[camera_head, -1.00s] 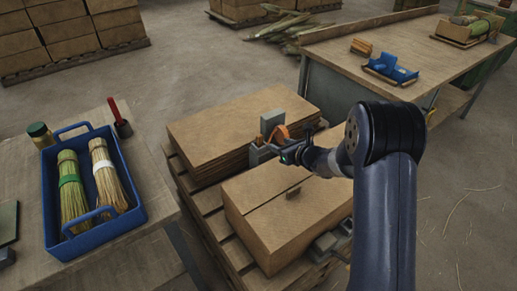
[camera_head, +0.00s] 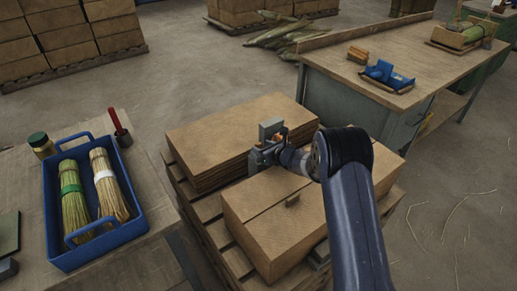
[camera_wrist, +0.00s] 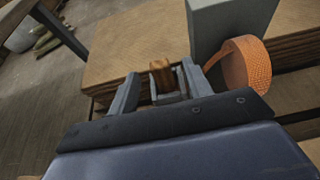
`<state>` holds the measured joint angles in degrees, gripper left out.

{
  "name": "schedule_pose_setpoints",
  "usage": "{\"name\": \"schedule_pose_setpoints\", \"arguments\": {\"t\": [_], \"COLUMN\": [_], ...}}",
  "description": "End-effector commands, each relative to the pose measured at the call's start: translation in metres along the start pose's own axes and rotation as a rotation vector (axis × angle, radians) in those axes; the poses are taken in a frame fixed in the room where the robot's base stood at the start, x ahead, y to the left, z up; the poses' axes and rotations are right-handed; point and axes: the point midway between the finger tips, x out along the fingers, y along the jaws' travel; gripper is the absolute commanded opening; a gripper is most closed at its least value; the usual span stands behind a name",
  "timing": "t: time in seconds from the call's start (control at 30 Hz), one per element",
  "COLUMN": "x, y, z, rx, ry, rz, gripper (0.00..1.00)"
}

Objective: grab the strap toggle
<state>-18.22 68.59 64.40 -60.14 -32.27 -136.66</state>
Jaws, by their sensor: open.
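The strap toggle, a short brown wooden peg (camera_wrist: 161,74), shows in the wrist view between the two grey fingers of my gripper (camera_wrist: 160,80). The fingers are open, one on each side of it; whether either touches it I cannot tell. An orange strap roll (camera_wrist: 248,66) stands to the right, beside an upright grey block (camera_wrist: 228,22). In the head view my gripper (camera_head: 263,153) is at the gap between the flat cardboard stack and the closed carton. The toggle cannot be made out there, and the strap is mostly hidden behind my wrist.
The flat cardboard stack (camera_head: 220,125) and the closed carton (camera_head: 262,225) rest on a wooden pallet (camera_head: 196,212). A blue tray (camera_head: 128,222) with two brooms is on the left table. A workbench (camera_head: 350,68) stands at the back right.

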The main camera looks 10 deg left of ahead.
Motion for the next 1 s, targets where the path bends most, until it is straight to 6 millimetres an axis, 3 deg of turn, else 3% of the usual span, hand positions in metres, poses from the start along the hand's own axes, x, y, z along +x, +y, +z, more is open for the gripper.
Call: {"name": "schedule_pose_setpoints", "arguments": {"t": [0.13, 0.4, 1.0], "x": [0.0106, 0.0122, 0.0118], "y": [0.0006, 0.0003, 0.0002], "z": [-0.0008, -0.0006, -0.0005], "rx": [-0.001, 0.0, 0.0], "ry": [0.002, 0.001, 0.0], "rz": [0.0, 0.0, 0.0], "gripper": [0.47, 0.47, 0.0]}}
